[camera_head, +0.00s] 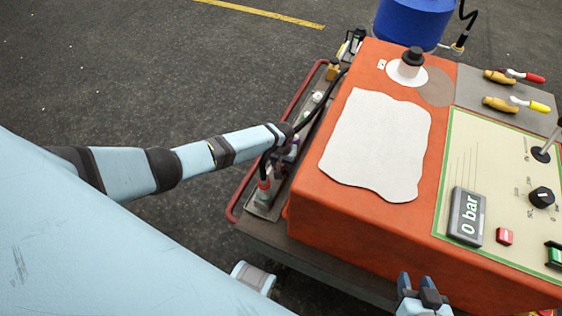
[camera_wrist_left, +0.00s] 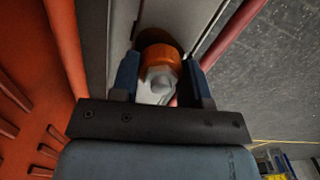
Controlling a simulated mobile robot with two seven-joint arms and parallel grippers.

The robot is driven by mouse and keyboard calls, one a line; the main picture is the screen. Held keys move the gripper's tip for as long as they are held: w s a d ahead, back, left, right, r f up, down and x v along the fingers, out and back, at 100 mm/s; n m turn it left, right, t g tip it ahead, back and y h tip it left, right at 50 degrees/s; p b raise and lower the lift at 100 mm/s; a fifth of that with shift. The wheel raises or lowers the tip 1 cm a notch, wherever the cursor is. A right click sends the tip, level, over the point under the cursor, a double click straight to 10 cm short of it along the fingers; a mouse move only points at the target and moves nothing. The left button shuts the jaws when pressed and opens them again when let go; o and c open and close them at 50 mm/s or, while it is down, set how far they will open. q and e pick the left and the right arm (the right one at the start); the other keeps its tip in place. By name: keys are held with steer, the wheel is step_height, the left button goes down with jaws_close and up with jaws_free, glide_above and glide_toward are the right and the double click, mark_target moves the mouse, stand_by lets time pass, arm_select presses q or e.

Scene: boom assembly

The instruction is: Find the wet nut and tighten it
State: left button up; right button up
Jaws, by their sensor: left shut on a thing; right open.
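In the left wrist view, a fitting (camera_wrist_left: 159,80) with a pale grey, hex-like end and an orange collar (camera_wrist_left: 160,56) sits between the fingers of my left gripper (camera_wrist_left: 160,88). The gripper is shut on it. In the head view my left arm reaches the row of fittings along the left side of the orange machine (camera_head: 315,205); its fingertips are hard to see there. A red-collared fitting (camera_head: 264,184) stands near it on the side ledge. I cannot tell wetness on any nut. My right gripper (camera_head: 425,285) is open and empty at the machine's front edge.
A white sheet (camera_head: 376,145) lies on the machine top. A panel holds a display (camera_head: 467,216) reading 0 bar, a red button (camera_head: 504,236) and a black knob (camera_head: 541,197). A red rail (camera_head: 268,150) edges the ledge. A blue drum (camera_head: 412,22) stands behind.

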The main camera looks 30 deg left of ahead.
steer(key=shift+r, duration=0.1)
arm_select(q)
steer(key=o, duration=0.9)
steer(key=shift+r, duration=0.1)
steer(key=shift+r, duration=0.3)
step_height(320, 180, up, 13)
steer(key=p, duration=0.4)
steer(key=shift+d, duration=0.15)
arm_select(e)
steer(key=shift+d+r, duration=0.15)
steer(key=shift+r, duration=0.6)
steer(key=shift+r, duration=0.15)
